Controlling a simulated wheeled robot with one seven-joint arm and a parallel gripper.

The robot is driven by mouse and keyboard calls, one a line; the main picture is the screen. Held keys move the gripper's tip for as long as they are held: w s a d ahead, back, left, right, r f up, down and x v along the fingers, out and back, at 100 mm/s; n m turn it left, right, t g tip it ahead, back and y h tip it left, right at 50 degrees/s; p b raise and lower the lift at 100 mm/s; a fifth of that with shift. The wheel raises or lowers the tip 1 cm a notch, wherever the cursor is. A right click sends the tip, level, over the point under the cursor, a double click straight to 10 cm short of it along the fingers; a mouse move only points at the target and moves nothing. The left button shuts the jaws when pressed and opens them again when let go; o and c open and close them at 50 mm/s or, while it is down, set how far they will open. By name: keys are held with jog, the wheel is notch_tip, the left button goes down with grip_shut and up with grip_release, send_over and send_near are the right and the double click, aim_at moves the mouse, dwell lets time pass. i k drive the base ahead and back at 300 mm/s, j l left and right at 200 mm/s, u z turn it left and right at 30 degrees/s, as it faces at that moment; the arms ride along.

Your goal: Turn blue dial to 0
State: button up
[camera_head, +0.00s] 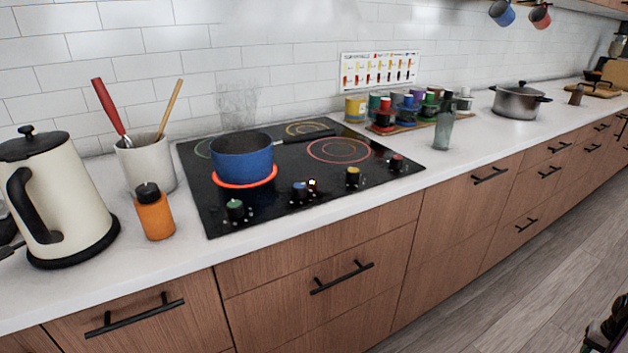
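The blue dial (300,190) stands on the front part of the black cooktop (270,205), second from the left in a row of dials. A small orange light glows just right of it. Its exact setting is too small to read. A blue pot (242,160) sits on the front left burner, whose ring glows red, with faint steam above. The pot's dark handle points right. A dark piece at the lower right corner (608,328) may be my gripper; it is cut off by the frame, far from the dial, and its fingers cannot be made out.
A green dial (235,209) is left of the blue one; yellow (353,176) and red (396,162) dials are right. A kettle (55,195), utensil crock (147,165) and orange bottle (154,212) stand left. A glass bottle (444,127) stands right. The counter's front strip is clear.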

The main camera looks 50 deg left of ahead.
aim_at(300, 190)
jog(key=u, duration=2.35)
